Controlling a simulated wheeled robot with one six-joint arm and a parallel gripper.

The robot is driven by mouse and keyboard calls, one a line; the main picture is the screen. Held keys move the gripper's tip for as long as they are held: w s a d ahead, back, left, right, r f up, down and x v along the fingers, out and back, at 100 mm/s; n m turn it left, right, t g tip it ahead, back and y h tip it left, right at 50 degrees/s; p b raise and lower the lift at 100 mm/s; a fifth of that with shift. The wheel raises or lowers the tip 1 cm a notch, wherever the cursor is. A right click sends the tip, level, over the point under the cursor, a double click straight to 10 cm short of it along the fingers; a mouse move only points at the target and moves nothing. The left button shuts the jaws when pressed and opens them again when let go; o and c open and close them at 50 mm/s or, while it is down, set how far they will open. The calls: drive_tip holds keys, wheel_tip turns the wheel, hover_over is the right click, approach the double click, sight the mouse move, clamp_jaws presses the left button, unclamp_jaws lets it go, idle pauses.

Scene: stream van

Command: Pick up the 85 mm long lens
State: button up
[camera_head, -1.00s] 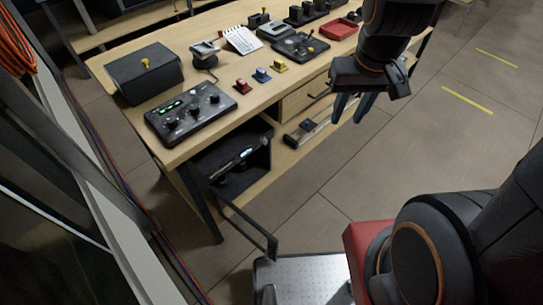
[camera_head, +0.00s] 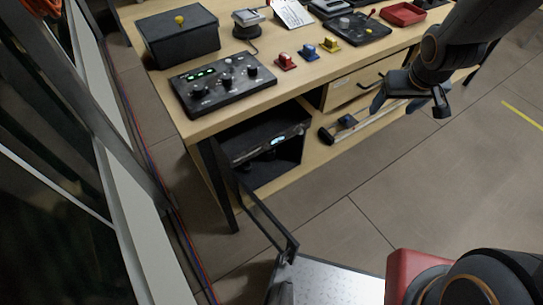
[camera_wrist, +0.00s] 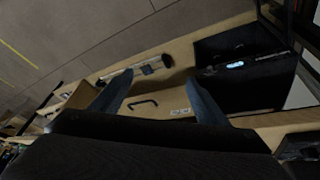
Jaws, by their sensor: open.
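I cannot pick out the 85 mm long lens with certainty in either view. My gripper (camera_head: 396,104) is open and empty, in front of the bench's drawer side, with its blue fingers pointing down. The wrist view shows the two fingers (camera_wrist: 160,84) spread apart with nothing between them. A dark open compartment (camera_head: 290,170) under the bench holds a black device (camera_head: 268,138) with a lit display. Small dark shapes below the device are too dim to identify.
The bench top (camera_head: 215,127) carries a control panel (camera_head: 222,82), a black box (camera_head: 178,38) and red, blue and yellow blocks. A drawer (camera_head: 362,82) faces my gripper. A dark framed door (camera_head: 265,215) stands open towards me. A rail-like item (camera_head: 362,125) lies on the lower shelf.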

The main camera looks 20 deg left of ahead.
drive_tip(key=w+a+f+n+t+y+b, duration=0.1)
drive_tip(key=w+a+f+b, duration=0.2)
drive_tip(key=f, duration=0.2)
drive_tip(key=w+a+f+n+b, duration=0.1)
drive_tip(key=w+a+f+b, duration=0.1)
drive_tip(key=w+f, duration=0.25)
drive_tip(key=n+g+y+b, duration=0.1)
drive_tip(key=n+y+b, duration=0.6)
drive_tip(key=b, duration=1.3)
approach(274, 150)
wheel_tip(274, 150, up, 4)
drive_tip(key=s+m+y, duration=0.1)
drive_tip(key=s, duration=0.1)
drive_tip(key=shift+n+t, duration=0.4)
drive_tip(key=shift+n, duration=0.1)
drive_tip(key=f+b+x, duration=0.1)
drive_tip(key=b+x, duration=0.2)
drive_tip(key=x, duration=0.2)
drive_tip(key=d+b+x, duration=0.1)
drive_tip(key=b+x, duration=0.2)
drive_tip(key=x, duration=0.2)
drive_tip(key=d+f+b+x, duration=0.1)
drive_tip(key=b+x, duration=0.2)
drive_tip(key=x, duration=0.2)
drive_tip(key=shift+w+f, duration=0.15)
drive_tip(key=shift+f, duration=0.35)
drive_tip(key=shift+w+a+f+b, duration=0.2)
drive_tip(key=shift+a+b, duration=0.1)
drive_tip(key=shift+a, duration=0.05)
drive_tip(key=c, duration=1.5)
